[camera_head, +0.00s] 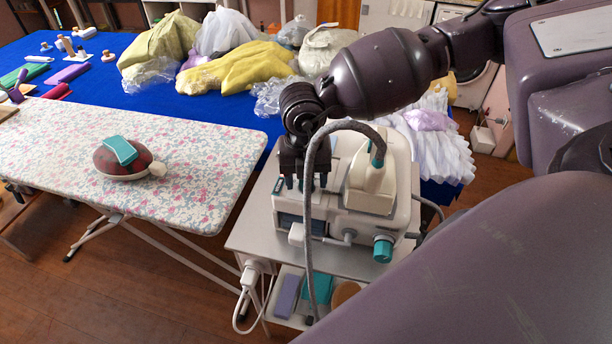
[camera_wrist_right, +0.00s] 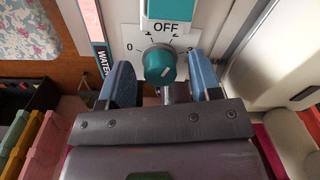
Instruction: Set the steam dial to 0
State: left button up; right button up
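The steam dial (camera_wrist_right: 159,64) is a round teal knob on a pale panel, below a teal switch (camera_wrist_right: 165,10) and the word OFF. A printed 0 (camera_wrist_right: 130,75) shows left of the dial. A pale mark is on the dial's lower part; its exact setting is hard to read. My right gripper (camera_head: 306,184) points down over the steam station (camera_head: 345,218). In the right wrist view its blue fingers (camera_wrist_right: 161,72) are open, one on each side of the dial; contact cannot be told. The dial is hidden in the head view. My left gripper is not in view.
An iron (camera_head: 374,185) stands on the station's right side, and its grey hose (camera_head: 312,230) arches past my gripper. A teal knob (camera_head: 383,249) sticks out in front. A flowered ironing board (camera_head: 200,150) is at left; a blue table (camera_head: 110,90) with bagged clothes is behind.

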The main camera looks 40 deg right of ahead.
jog(key=c, duration=0.9)
